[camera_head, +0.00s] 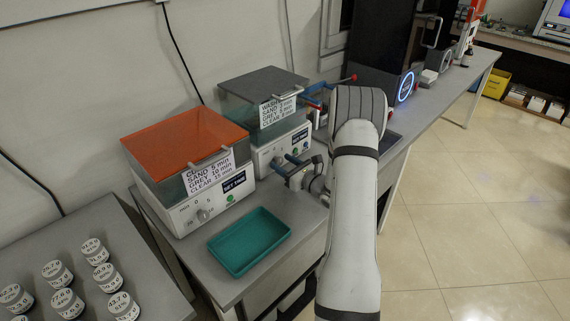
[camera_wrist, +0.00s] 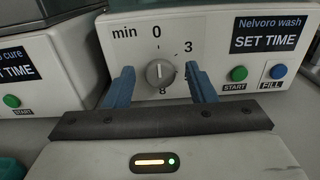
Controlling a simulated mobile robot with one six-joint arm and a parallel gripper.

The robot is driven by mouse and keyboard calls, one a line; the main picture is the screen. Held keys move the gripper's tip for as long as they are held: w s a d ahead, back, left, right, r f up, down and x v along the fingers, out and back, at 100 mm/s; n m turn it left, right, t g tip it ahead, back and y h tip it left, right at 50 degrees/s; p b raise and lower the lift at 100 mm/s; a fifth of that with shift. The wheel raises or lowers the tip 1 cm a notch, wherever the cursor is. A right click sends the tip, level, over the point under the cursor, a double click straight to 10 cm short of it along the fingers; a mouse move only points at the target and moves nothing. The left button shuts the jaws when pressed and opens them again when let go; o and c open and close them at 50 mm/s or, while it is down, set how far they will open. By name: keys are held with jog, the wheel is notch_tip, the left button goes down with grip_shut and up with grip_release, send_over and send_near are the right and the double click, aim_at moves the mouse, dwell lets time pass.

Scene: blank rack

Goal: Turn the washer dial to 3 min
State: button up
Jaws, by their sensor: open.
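The washer (camera_head: 262,156) is a white box with a grey lid and a clear upper part, at the back of the bench. In the wrist view its front panel (camera_wrist: 215,60) reads "Nelvoro wash", and its grey round dial (camera_wrist: 159,72) has marks including 0 at the top and 3 at the upper right. The dial's pointer line seems to point up, toward 0. My gripper (camera_wrist: 161,78) is open, with one blue finger on each side of the dial. I cannot tell whether either finger touches it. My gripper also shows in the head view (camera_head: 294,168), close to the washer's front.
The orange-lidded cure unit (camera_head: 185,140) stands left of the washer. A teal tray (camera_head: 250,241) lies in front of the units. A green START button (camera_wrist: 238,73) and a blue FILL button (camera_wrist: 278,71) sit right of the dial. Several labelled jars (camera_head: 60,274) stand at lower left.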

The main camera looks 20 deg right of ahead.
jog(key=shift+c, duration=0.4)
jog(key=c, duration=0.9)
jog(key=shift+o, duration=0.2)
jog(key=shift+m, duration=0.4)
jog(key=m, duration=0.5)
jog(key=shift+d+p, duration=0.1)
jog(key=shift+p, duration=0.25)
jog(key=m+p, duration=0.1)
jog(key=m, duration=0.5)
jog(key=shift+f, duration=0.1)
jog(key=o, duration=0.9)
